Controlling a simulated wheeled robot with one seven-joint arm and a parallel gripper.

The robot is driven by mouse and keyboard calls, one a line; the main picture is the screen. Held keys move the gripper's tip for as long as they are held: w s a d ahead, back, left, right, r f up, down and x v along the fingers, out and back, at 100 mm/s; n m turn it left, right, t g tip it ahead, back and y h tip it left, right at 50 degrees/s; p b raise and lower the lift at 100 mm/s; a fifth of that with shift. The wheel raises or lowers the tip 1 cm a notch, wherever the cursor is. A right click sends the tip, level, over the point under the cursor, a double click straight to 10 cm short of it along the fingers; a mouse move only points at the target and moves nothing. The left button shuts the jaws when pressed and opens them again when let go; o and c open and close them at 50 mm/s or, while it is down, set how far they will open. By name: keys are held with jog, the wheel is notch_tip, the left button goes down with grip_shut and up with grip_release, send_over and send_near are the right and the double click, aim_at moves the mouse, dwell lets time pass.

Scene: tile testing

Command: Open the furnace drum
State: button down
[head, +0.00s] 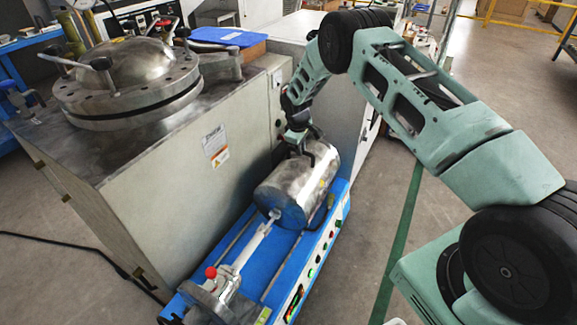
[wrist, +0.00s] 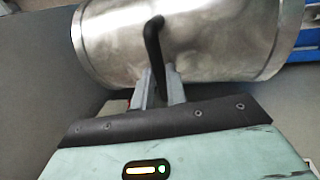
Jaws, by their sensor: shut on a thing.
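The furnace drum (head: 291,194) is a shiny steel cylinder lying on its side on a blue machine base (head: 262,250). In the head view my gripper (head: 303,147) is at the drum's upper back side. In the wrist view the drum (wrist: 200,38) fills the top, with a bent black handle (wrist: 153,42) in front of it. My gripper (wrist: 158,90) is shut on the lower part of this handle, between its two grey fingers. The drum looks closed from the visible side; its seam cannot be made out.
A large grey cabinet (head: 150,205) with a round bolted steel lid (head: 127,78) stands directly left of the drum. A rod with a red knob (head: 211,272) lies along the blue base's front.

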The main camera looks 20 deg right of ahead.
jog(key=shift+w+d+b, duration=0.35)
jog(key=shift+w+d, duration=0.35)
jog(key=shift+d, duration=0.3)
jog(key=shift+w+d+b, duration=0.35)
jog(key=shift+w+d, duration=0.35)
jog(key=shift+d, duration=0.25)
jog(key=c, duration=1.4)
grip_release()
jog(key=shift+a+r, duration=0.1)
jog(key=shift+r, duration=0.05)
notch_tip(320, 180, up, 17)
jog(key=s+a+p, duration=0.2)
jog(key=p, duration=0.1)
jog(key=shift+a, duration=0.35)
